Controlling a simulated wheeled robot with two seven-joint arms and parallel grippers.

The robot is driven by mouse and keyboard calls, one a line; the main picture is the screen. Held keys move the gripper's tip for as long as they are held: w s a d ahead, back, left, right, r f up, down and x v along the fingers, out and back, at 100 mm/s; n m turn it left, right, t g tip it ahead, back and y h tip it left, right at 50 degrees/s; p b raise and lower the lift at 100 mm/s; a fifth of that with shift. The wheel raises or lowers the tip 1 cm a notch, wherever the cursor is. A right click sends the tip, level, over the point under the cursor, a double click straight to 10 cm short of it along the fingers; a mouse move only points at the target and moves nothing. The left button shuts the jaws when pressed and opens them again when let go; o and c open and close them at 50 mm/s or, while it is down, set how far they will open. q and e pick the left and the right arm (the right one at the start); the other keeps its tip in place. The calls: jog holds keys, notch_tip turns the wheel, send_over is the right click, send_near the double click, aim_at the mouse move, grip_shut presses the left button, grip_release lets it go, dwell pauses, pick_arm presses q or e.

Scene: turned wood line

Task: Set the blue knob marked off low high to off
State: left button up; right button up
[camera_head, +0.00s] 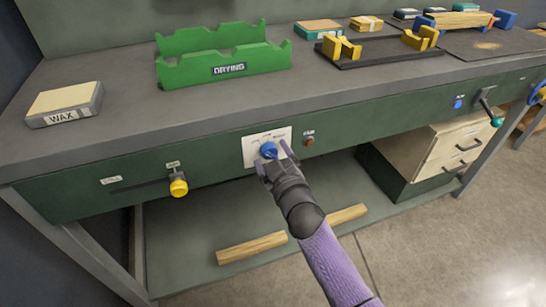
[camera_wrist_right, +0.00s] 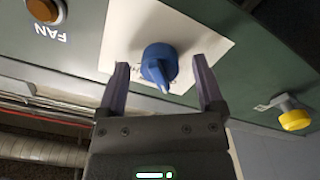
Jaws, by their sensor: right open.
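The blue knob (camera_head: 268,150) sits on a white plate (camera_head: 281,134) on the green front panel of the bench. In the right wrist view the knob (camera_wrist_right: 159,66) stands between the two fingers, with a pale pointer on it. The marks on the plate are too small or hidden to read. My right gripper (camera_head: 263,165) is in front of the knob; in the right wrist view it (camera_wrist_right: 160,85) is open, with a finger on either side and a gap to the knob on both sides. My left gripper is not in view.
A brown FAN button (camera_head: 309,138) is right of the plate. A yellow knob (camera_head: 178,186) on a slider is to the left. A green DRYING rack (camera_head: 222,57) and a WAX block (camera_head: 65,104) stand on the bench top. Wood strips (camera_head: 252,248) lie on the lower shelf.

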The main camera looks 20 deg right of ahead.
jog(key=s+p, duration=0.3)
jog(key=s, duration=0.7)
jog(key=shift+d+p, duration=0.15)
jog(key=shift+p, duration=0.15)
